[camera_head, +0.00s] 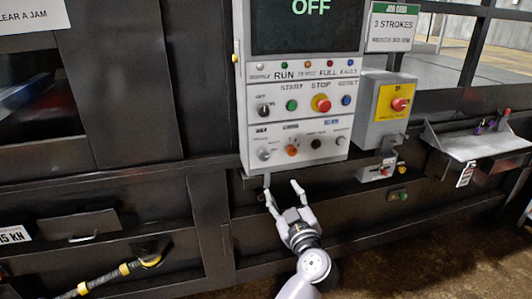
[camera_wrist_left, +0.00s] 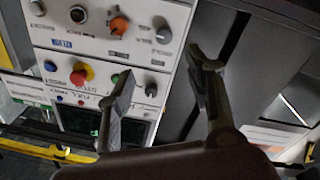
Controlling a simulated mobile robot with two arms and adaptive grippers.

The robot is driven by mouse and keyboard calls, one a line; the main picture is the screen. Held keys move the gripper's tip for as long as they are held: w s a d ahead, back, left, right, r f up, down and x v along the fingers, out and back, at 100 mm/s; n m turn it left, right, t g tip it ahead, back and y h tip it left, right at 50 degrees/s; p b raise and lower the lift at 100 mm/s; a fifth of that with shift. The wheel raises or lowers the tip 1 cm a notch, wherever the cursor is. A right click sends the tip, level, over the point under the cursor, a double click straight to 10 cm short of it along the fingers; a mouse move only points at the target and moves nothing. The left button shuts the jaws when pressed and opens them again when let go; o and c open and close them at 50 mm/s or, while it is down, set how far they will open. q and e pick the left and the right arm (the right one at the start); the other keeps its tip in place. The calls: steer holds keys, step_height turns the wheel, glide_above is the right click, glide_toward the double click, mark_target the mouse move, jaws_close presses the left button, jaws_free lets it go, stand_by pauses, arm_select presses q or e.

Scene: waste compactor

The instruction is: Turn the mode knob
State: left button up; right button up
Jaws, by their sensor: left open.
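A white control panel (camera_head: 297,125) carries several knobs and buttons; their small labels are too blurred to tell which is the mode knob. A dark selector knob (camera_head: 264,110) sits left of the green button, also seen in the left wrist view (camera_wrist_left: 150,89). The lower row has a grey knob (camera_head: 263,153) at the left, which the left wrist view shows too (camera_wrist_left: 162,35), and an orange knob (camera_head: 292,150). My left gripper (camera_head: 281,188) is open and empty, just below the panel's lower edge in the head view, touching no knob. My right gripper is not in view.
A screen (camera_head: 305,25) above the panel reads OFF. A red-and-yellow stop button (camera_head: 321,103) and a blue button (camera_head: 346,100) sit near the knobs. A grey box with a red button (camera_head: 398,104) stands right of the panel. A small shelf (camera_head: 470,145) juts out farther right.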

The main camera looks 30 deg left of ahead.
arm_select(q)
steer(key=r, duration=0.1)
steer(key=p, duration=0.4)
glide_toward(264, 157)
steer(key=shift+g, duration=0.3)
steer(key=x, duration=0.8)
steer(key=shift+w+r, duration=0.25)
steer(key=shift+w+a, duration=0.4)
steer(key=shift+a, duration=0.05)
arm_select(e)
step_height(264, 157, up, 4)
arm_select(q)
steer(key=shift+c, duration=0.4)
steer(key=shift+f, duration=0.1)
jaws_close()
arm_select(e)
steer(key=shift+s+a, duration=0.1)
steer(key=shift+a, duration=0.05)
